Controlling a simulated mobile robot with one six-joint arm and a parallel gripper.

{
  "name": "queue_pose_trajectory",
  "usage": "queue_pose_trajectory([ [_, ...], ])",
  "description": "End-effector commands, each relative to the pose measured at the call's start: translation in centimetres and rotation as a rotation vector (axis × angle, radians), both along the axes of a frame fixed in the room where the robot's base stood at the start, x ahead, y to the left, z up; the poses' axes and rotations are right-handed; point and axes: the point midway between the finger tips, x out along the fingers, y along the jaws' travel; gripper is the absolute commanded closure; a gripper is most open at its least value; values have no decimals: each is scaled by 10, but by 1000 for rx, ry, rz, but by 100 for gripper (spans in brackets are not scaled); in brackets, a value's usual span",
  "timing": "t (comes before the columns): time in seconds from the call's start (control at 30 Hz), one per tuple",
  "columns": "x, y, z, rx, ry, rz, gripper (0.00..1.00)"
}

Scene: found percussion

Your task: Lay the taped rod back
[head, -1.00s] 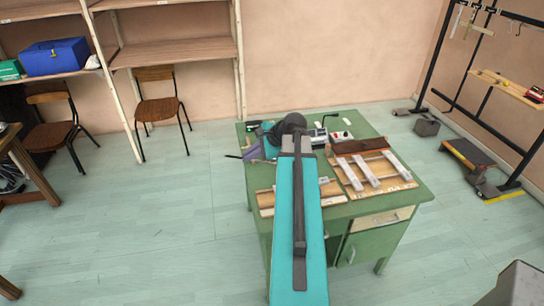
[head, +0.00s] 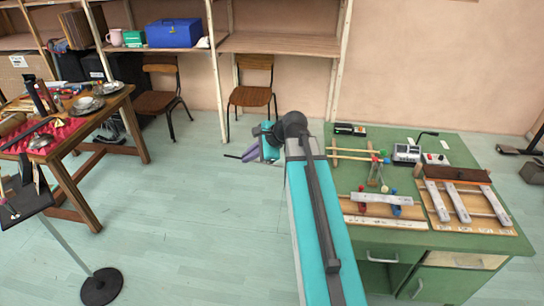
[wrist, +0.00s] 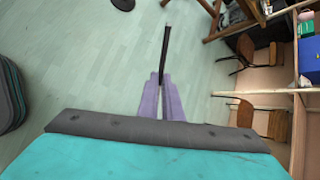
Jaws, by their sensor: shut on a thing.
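My gripper (head: 246,156) has purple fingers and is shut on a thin dark rod. The rod (wrist: 165,52) sticks out straight beyond the fingertips in the wrist view. In the head view only a short dark end of the rod (head: 232,156) shows left of the fingers. I cannot make out tape on it. The gripper (wrist: 161,84) and rod are in the air over open floor, left of the green table (head: 455,235) and right of the wooden bench (head: 130,95).
The wooden bench holds a red foam pad (head: 72,128), with metal bowls and a dark stick near it. A black stand (head: 25,203) stands in front of it. The green table carries wooden frames and metal bars. Two chairs stand by the shelves. Floor between bench and table is clear.

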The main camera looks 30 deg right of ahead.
Motion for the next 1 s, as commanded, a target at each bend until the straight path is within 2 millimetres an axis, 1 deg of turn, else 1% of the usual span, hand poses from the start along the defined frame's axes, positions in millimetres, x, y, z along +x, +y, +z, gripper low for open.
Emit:
queue_pose_trajectory([
  [0.03, 4, 16, -1, -2, -1, 8, 100],
  [0.3, 19, 85, 1, -7, 7, -11, 100],
  [0.5, 27, 130, 5, -10, 11, -79, 100],
  [0.6, 31, 146, 8, -10, 11, -141, 100],
  [0.77, 36, 157, 16, -9, 4, -260, 100],
  [0.87, 40, 157, 21, -8, 0, -342, 100],
  [1.0, 44, 153, 26, -4, -7, -450, 100],
])
